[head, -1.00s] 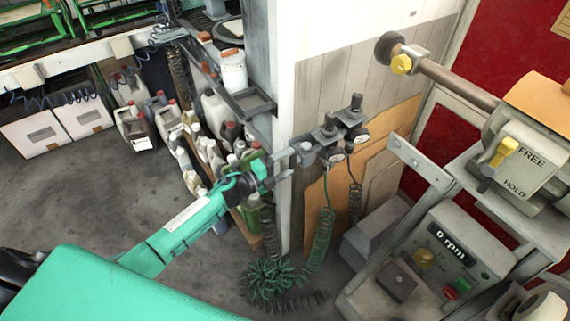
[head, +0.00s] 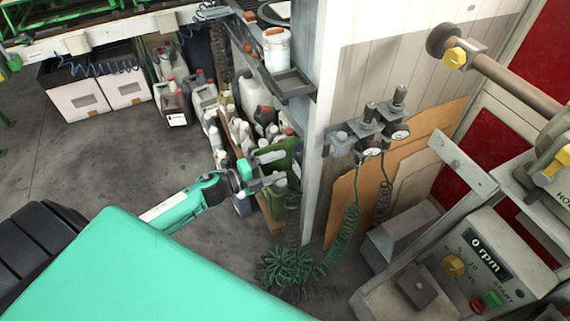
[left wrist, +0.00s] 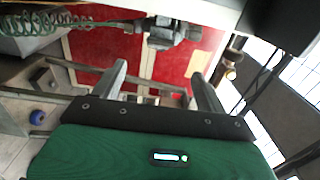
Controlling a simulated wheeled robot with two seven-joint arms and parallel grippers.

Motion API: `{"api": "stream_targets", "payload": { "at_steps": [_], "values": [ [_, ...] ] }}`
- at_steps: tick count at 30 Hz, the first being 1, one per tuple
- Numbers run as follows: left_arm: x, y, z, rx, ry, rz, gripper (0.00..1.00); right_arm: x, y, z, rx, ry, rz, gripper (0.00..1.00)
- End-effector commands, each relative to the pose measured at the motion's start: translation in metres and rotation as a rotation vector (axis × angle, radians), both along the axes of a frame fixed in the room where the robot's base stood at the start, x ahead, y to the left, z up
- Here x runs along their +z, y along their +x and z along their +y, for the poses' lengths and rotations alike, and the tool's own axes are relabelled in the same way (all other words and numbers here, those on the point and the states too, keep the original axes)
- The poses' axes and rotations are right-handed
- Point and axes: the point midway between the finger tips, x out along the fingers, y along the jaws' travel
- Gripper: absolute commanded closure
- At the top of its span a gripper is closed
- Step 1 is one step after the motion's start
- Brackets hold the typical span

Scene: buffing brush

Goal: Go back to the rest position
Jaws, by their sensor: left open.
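My left gripper (head: 268,169) is open and empty at the centre of the head view. It appears in front of the canisters, left of the white wall post. In the left wrist view my left gripper (left wrist: 160,82) shows two grey fingers spread apart with nothing between them. My right gripper is not in view. The buffing machine (head: 460,265) stands at the lower right, with a display reading 0 rpm, a yellow knob and green and red buttons. Its shaft (head: 515,85) runs out toward the upper left. The brush itself cannot be made out.
Several plastic canisters (head: 245,92) stand on and beside a low shelf. Air regulators (head: 370,130) with coiled green hoses (head: 343,240) hang on the panelled wall. White boxes (head: 80,100) sit at the back left. The grey floor (head: 90,170) at left is open.

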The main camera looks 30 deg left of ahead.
Motion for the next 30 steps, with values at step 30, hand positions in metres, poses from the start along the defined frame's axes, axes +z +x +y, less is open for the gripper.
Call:
{"api": "stream_targets", "payload": {
  "at_steps": [30],
  "values": [
    [-0.213,-0.049,0.066,0.500,-0.324,0.572,0.25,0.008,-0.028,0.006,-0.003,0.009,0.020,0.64]
  ]
}}
